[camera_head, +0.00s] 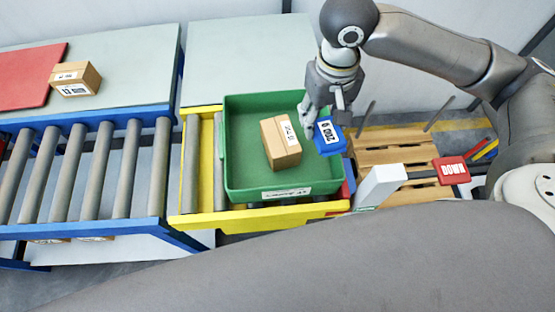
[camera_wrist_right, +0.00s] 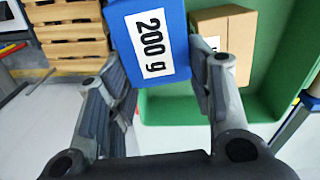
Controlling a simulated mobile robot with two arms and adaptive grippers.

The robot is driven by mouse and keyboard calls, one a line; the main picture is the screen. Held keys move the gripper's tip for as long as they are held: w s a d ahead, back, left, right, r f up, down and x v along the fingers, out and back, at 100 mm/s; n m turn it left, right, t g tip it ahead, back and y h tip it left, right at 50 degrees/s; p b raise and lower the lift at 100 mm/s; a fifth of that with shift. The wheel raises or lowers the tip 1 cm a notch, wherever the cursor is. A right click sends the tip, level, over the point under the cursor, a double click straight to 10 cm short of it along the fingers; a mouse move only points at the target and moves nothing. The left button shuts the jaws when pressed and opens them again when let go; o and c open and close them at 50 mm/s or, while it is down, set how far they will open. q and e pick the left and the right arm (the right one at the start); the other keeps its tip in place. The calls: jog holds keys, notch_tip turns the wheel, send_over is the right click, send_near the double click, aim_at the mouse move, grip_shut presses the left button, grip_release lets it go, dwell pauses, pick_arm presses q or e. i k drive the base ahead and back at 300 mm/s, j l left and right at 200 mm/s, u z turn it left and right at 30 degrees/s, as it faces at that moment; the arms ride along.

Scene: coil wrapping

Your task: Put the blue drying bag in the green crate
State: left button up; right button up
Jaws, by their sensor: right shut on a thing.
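The blue drying bag (camera_head: 329,138) carries a white label, which reads "200 g" in the right wrist view (camera_wrist_right: 178,25). My right gripper (camera_head: 325,112) is shut on the bag, with a finger on each side of it in the right wrist view (camera_wrist_right: 160,75). The bag is at the right wall of the green crate (camera_head: 235,130), overlapping its rim in the head view. I cannot tell its exact height above the rim. The crate stands on the yellow-framed roller section and holds a cardboard box (camera_head: 281,150). My left gripper is not in view.
A wooden pallet (camera_head: 395,150) with upright posts lies right of the crate. A white post (camera_head: 378,186) and a red "DOWN" sign (camera_head: 451,170) stand near it. A blue-framed roller conveyor (camera_head: 90,170) is at left. Another carton (camera_head: 75,78) lies on the table behind.

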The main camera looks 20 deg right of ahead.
aim_at(256, 177)
jog(key=k+j+z, duration=0.25)
jog(key=j, duration=0.25)
jog(key=k+j+z, duration=0.25)
jog(key=j, duration=0.2)
jog(key=k+j+z, duration=0.3)
jog(key=i+j+z, duration=0.2)
jog(key=j, duration=0.35)
jog(key=i+j+z, duration=0.2)
jog(key=j, duration=0.35)
jog(key=j+z, duration=0.15)
jog(key=j, duration=0.4)
